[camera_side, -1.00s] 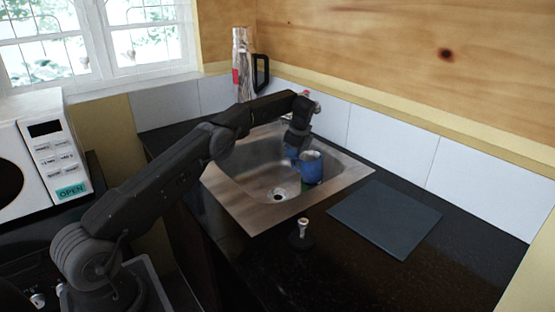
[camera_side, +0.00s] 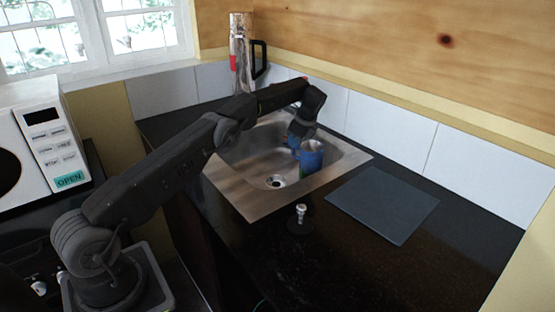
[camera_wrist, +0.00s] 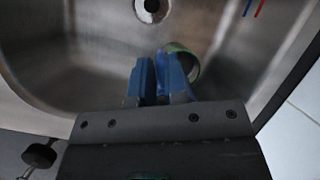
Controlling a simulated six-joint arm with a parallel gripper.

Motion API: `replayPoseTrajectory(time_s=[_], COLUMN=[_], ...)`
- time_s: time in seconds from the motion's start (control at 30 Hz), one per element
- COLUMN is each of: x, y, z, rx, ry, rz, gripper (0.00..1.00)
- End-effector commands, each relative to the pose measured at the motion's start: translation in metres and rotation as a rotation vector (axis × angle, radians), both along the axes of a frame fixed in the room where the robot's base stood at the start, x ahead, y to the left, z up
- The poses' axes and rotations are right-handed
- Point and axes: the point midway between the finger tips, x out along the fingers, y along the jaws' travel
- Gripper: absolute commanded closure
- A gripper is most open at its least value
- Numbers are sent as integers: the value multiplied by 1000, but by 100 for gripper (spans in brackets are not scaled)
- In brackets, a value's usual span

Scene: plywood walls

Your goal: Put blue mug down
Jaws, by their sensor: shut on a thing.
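The blue mug (camera_side: 312,161) is upright or nearly so at the right side of the metal sink basin, with green near its bottom. My gripper (camera_side: 294,143) is at the mug's upper left side, its blue fingers shut on it. In the wrist view, my gripper's two blue fingers (camera_wrist: 158,80) point into the basin, with the mug's round green edge (camera_wrist: 193,66) just beyond the right finger. The exact grip point is hidden. Whether the mug touches the basin floor cannot be told.
The sink (camera_side: 247,203) has a drain (camera_side: 275,182) left of the mug. A small dark-based fixture (camera_side: 300,217) stands at the front. A dark flat board (camera_side: 384,205) lies on the counter to the right. A tall flask (camera_side: 241,52) stands at the back, and a microwave (camera_side: 45,140) is at left.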

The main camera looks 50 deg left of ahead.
Motion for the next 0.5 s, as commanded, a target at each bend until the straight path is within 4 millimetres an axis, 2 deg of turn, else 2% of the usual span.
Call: replayPoseTrajectory(time_s=[0.17,0.23,0.3,0.5], x=[-4,-10,-19,-47], y=[-22,-37,-51,-86], z=[34,55,67,71], rx=[1,1,1,0], ry=[-8,-10,-4,-1], rz=[71,123,179,321], gripper=[100,100,100,100])
